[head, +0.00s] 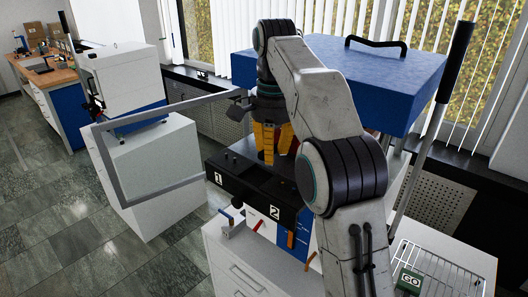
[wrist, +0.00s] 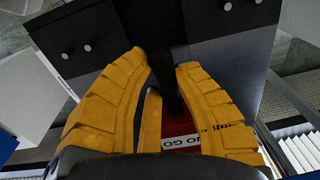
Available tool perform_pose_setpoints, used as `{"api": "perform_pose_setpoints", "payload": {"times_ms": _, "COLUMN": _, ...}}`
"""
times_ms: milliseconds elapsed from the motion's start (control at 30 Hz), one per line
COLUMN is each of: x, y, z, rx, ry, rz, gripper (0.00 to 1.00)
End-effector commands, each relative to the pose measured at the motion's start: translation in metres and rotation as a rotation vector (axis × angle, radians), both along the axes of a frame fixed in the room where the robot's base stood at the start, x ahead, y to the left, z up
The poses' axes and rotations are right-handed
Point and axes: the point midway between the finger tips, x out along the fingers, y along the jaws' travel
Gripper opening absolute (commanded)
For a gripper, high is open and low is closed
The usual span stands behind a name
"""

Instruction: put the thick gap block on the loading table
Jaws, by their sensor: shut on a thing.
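My gripper (head: 268,152) points down over a black platform (head: 238,188) at the front of the blue-topped press. The platform bears the labels 1 and 2. In the wrist view, my gripper's yellow fingers (wrist: 163,75) are closed around a red block (wrist: 178,126) with a white label reading "NO GO". Part of the block is hidden by the fingers. I cannot tell whether its underside touches the platform. A green block marked "GO" (head: 409,281) lies on a wire rack at the lower right in the head view.
The press's blue top (head: 375,75) overhangs the platform, with a long black-gripped lever (head: 456,60) at right. A grey frame (head: 105,165) juts out to the left. A white machine (head: 122,85) stands on a white cabinet. Floor is open at the left.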

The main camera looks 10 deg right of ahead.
Motion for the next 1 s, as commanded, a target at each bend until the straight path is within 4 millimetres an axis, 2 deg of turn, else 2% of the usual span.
{"api": "perform_pose_setpoints", "payload": {"times_ms": 367, "x": 0.014, "y": -0.020, "z": -0.001, "rx": -0.002, "ry": -0.003, "rz": -0.001, "gripper": 0.00}}
{"api": "perform_pose_setpoints", "payload": {"times_ms": 633, "x": 0.014, "y": -0.019, "z": -0.010, "rx": -0.002, "ry": -0.003, "rz": 0.000, "gripper": 0.00}}
{"api": "perform_pose_setpoints", "payload": {"times_ms": 1000, "x": 0.014, "y": -0.019, "z": -0.011, "rx": -0.001, "ry": -0.003, "rz": 0.000, "gripper": 0.00}}
